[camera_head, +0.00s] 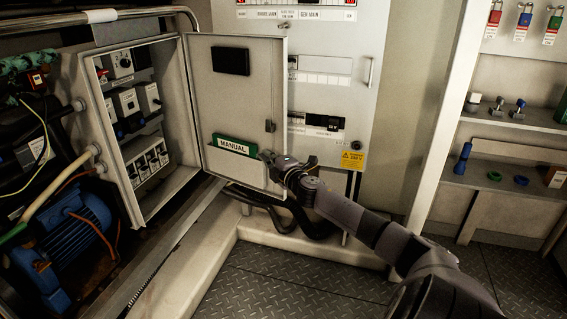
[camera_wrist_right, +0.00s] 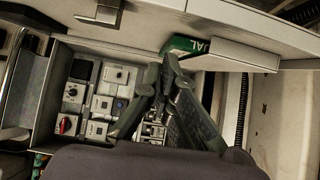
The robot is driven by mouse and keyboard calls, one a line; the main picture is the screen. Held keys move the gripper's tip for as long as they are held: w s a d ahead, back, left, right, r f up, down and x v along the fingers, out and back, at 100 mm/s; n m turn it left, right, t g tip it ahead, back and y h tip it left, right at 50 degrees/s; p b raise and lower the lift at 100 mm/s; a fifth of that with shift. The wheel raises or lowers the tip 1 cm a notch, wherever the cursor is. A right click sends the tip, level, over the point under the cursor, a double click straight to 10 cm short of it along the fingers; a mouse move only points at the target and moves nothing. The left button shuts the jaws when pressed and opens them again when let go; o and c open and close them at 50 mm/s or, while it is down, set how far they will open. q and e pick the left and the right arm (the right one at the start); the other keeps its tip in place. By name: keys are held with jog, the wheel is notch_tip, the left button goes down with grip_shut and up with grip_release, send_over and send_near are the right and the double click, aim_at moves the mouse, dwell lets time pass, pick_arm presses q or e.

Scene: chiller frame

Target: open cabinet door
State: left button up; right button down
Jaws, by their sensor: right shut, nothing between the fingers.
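The grey cabinet door (camera_head: 238,100) stands wide open on the right side of its cabinet (camera_head: 108,146). A green MANUAL booklet (camera_head: 235,144) sits in a pocket low on the door's inner face, and a small dark latch (camera_head: 270,126) is near its free edge. My right gripper (camera_head: 267,156) is by the lower free edge of the door, shut and empty; whether it touches the door is unclear. In the right wrist view, its dark fingers (camera_wrist_right: 163,68) are below the door (camera_wrist_right: 240,20) and the booklet (camera_wrist_right: 186,44). My left gripper is not in view.
Switches and modules (camera_head: 146,98) fill the open cabinet. A blue motor (camera_head: 78,228) and hoses are at left. A tall electrical panel (camera_head: 330,70) stands behind the door, with black hoses (camera_head: 318,222) below. Shelves (camera_head: 510,182) stand at right. Chequered floor (camera_head: 290,275) is clear in front.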

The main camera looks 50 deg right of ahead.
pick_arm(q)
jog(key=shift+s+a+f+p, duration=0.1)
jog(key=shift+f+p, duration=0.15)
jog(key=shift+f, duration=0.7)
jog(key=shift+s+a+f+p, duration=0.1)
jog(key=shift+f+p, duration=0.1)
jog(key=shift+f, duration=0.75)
pick_arm(e)
jog(key=s, duration=0.7)
jog(key=shift+a+r, duration=0.2)
jog(key=shift+a, duration=0.25)
